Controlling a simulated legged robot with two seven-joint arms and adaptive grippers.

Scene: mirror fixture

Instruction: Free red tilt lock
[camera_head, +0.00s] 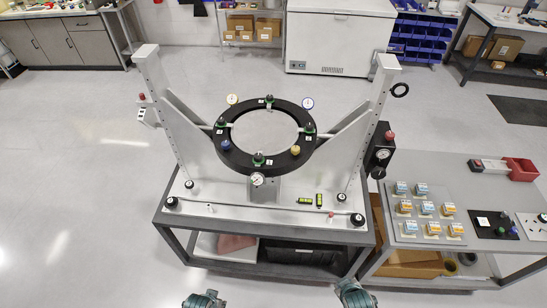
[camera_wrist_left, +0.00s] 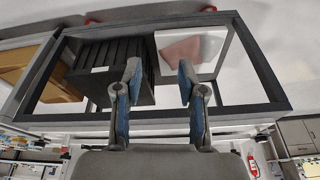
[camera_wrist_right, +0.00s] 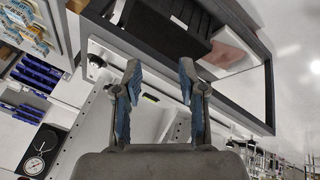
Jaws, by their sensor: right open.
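The black mirror ring (camera_head: 232,156) sits between two grey uprights on the fixture. Red parts show in three places: a knob on the left upright (camera_head: 142,97), a knob on the black gauge box (camera_head: 389,135) at the right, and a small red-topped pin (camera_head: 331,215) on the front base. I cannot tell which is the tilt lock. My left gripper (camera_head: 203,298) is at the bottom edge, before the stand; its fingers are apart and empty in the left wrist view (camera_wrist_left: 158,82). My right gripper (camera_head: 355,293) is likewise low, open and empty in the right wrist view (camera_wrist_right: 160,82).
The fixture stands on a grey-framed bench (camera_head: 270,234) with a shelf below. A side table (camera_head: 455,262) at the right holds several labelled blocks and a red bin (camera_head: 521,170). A white chest freezer (camera_head: 338,42) stands behind. The floor at left is clear.

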